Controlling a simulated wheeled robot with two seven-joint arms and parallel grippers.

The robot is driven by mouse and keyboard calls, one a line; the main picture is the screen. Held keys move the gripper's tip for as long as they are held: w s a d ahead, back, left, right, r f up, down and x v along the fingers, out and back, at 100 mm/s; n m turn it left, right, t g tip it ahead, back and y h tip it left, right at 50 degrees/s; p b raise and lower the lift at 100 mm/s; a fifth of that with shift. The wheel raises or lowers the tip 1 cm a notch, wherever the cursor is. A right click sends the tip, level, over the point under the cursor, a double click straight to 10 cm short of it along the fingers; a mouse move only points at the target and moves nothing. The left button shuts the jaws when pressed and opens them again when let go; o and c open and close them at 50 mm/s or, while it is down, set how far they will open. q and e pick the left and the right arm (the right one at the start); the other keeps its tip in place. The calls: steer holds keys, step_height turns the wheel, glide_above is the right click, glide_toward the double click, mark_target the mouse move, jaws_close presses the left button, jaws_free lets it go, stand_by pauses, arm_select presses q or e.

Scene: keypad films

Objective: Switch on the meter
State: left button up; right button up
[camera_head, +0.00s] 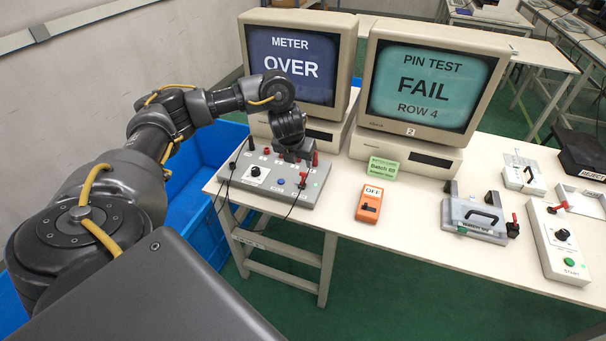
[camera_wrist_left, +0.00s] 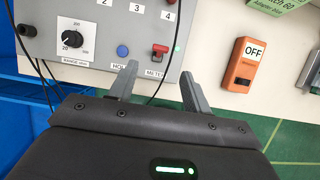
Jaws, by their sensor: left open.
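A grey control box (camera_head: 272,184) stands at the table's left end, with a knob and a blue button. Its red toggle lever, labelled METER, (camera_wrist_left: 160,48) is at the front right corner; it also shows in the head view (camera_head: 303,180). An orange handheld unit (camera_head: 370,203) lies to the right; its display reads OFF, also in the wrist view (camera_wrist_left: 244,64). My left gripper (camera_head: 296,150) is over the box's back right part. In the wrist view, its open, empty fingers (camera_wrist_left: 158,86) straddle the lever's column, apart from the lever. My right gripper is out of view.
The left monitor (camera_head: 292,65) reads METER OVER; the right one (camera_head: 428,82) reads PIN TEST FAIL ROW 4. A green batch card (camera_head: 383,169) lies behind the orange unit. A clamp fixture (camera_head: 474,217) and a red-lever box (camera_head: 559,240) stand further right. Dark cables cross the control box.

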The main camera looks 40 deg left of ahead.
mark_target(304, 173)
arm_select(q)
steer(key=b+x, duration=0.1)
steer(key=x, duration=1)
steer(key=c, duration=1)
steer(key=shift+w+r+g, duration=0.1)
steer(key=shift+w+g, duration=0.05)
steer(key=shift+g, duration=0.25)
steer(key=shift+w+a+g+h, duration=0.15)
steer(key=shift+g+h, duration=0.15)
steer(key=shift+g, duration=0.4)
